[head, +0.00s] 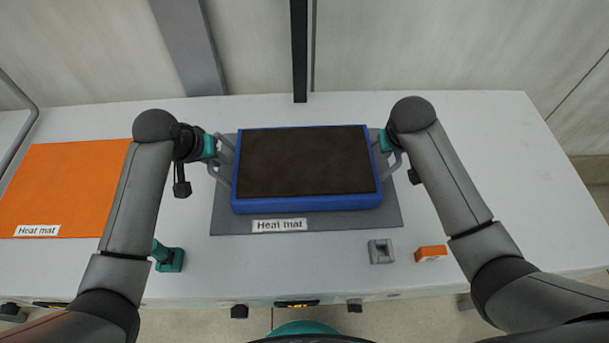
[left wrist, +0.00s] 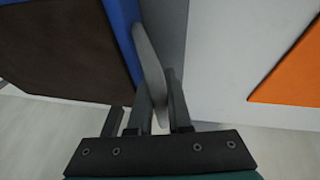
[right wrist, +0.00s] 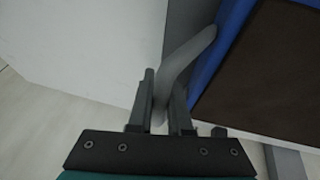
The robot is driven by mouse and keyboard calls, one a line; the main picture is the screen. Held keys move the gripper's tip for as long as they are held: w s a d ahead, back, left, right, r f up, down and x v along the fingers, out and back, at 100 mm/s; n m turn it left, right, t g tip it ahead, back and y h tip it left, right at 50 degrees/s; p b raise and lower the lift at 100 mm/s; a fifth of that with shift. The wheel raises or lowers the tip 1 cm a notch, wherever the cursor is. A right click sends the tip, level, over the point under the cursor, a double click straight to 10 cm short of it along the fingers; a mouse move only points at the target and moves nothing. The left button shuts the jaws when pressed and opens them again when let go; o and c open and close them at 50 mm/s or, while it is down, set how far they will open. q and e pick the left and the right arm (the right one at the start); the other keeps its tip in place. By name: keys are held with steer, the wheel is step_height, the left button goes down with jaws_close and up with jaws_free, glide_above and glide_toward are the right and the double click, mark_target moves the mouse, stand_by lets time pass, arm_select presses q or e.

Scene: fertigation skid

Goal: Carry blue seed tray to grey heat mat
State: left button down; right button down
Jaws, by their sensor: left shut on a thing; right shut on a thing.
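The blue seed tray (head: 305,203), filled with dark brown soil, is over the grey heat mat (head: 390,218) in the head view. The mat shows around the tray, with a "Heat mat" label along its front edge. I cannot tell whether the tray touches the mat. My left gripper (head: 222,158) is shut on the tray's left grey handle, which shows between the fingers in the left wrist view (left wrist: 150,65). My right gripper (head: 390,152) is shut on the right grey handle, seen between the fingers in the right wrist view (right wrist: 183,60).
An orange heat mat (head: 75,185) lies at the left of the white table (head: 490,150). A teal object (head: 168,258) stands at the front left. A small grey block (head: 381,251) and an orange block (head: 431,253) lie at the front right. The right side is clear.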

arm_select(q)
steer(key=shift+w+f+b, duration=0.1)
steer(key=shift+f+b, duration=0.4)
arm_select(e)
steer(key=shift+w+f, duration=0.1)
steer(key=shift+f, duration=0.4)
arm_select(q)
steer(key=c, duration=1.3)
jaws_free()
steer(key=shift+f, duration=0.1)
arm_select(e)
steer(key=c, duration=1.3)
jaws_free()
steer(key=shift+f, duration=0.1)
arm_select(q)
steer(key=o, duration=0.5)
steer(key=shift+c, duration=0.2)
arm_select(e)
steer(key=o, duration=0.5)
steer(key=shift+c, duration=0.2)
arm_select(q)
steer(key=shift+s+r, duration=0.25)
steer(key=shift+r, duration=0.3)
steer(key=v, duration=1.1)
steer(key=shift+a, duration=0.25)
arm_select(e)
steer(key=v, duration=1.2)
